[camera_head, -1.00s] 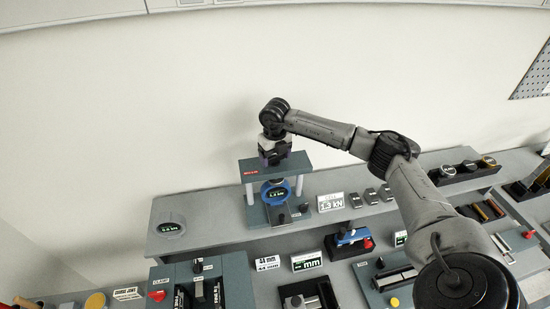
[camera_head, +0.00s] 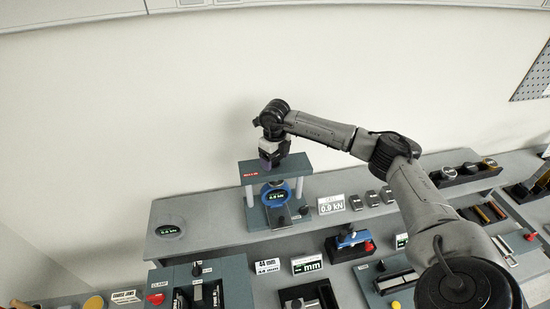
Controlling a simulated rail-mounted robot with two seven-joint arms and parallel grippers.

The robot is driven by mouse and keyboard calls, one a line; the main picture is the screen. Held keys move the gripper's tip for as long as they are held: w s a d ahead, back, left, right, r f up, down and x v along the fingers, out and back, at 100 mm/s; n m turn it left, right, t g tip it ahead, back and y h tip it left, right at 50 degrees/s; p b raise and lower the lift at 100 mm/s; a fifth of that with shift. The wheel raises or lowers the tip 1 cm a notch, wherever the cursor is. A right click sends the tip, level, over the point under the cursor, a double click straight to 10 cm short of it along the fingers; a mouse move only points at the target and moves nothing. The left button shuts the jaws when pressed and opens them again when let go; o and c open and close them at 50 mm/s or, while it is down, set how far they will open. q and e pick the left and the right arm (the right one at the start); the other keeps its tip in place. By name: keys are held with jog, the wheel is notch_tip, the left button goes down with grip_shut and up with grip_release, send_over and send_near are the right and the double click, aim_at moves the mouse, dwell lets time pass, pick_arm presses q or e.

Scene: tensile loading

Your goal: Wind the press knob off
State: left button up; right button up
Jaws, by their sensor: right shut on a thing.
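The press (camera_head: 246,172) stands on the raised back shelf, a dark frame with light posts and a red label on its top beam. A round blue gauge (camera_head: 277,194) sits between its posts. My right gripper (camera_head: 272,160) points down onto the top of the press and is shut there on the press knob, which the fingers hide. A white display card (camera_head: 331,203) beside the press reads about 0.9 kN. My left gripper is not in view.
Several small dark blocks (camera_head: 373,198) stand right of the display. A blue-and-red device (camera_head: 350,240) and mm displays (camera_head: 307,264) stand in front, below the shelf. A grey round gauge (camera_head: 170,229) lies on the shelf's left, with bare shelf around it.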

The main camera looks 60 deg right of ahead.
jog(key=o, duration=0.9)
jog(key=shift+r, duration=0.15)
jog(key=shift+r+b, duration=1)
jog(key=shift+r, duration=5.8)
